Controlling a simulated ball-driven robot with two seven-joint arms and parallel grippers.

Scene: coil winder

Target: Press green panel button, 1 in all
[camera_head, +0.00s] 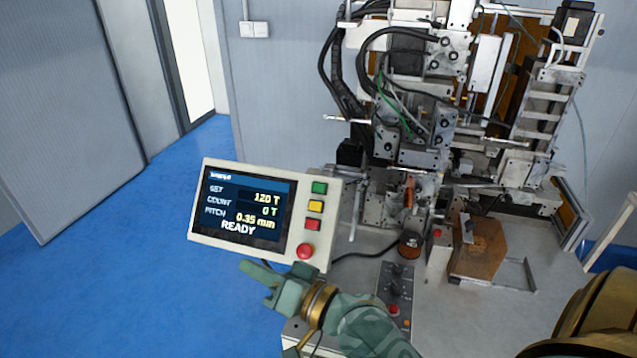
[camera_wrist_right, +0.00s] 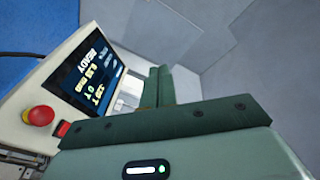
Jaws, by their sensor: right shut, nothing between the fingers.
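The green button (camera_head: 319,187) sits at the top of a button column on the right side of a cream control panel (camera_head: 225,165). Its screen (camera_head: 243,207) reads READY, with count 0 T. My right gripper (camera_head: 254,272) is shut and empty, low in front of the panel's bottom edge in the head view, clearly below the green button and apart from it. In the right wrist view my fingers (camera_wrist_right: 160,86) reach up beside the screen (camera_wrist_right: 90,72); the green button does not show there. My left gripper is not in view.
Below the green button are a yellow button (camera_head: 315,206), a red button (camera_head: 312,224) and a round red knob (camera_head: 305,251). The winding machine (camera_head: 430,120) with cables stands right of the panel. Blue floor (camera_head: 110,270) lies open at left.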

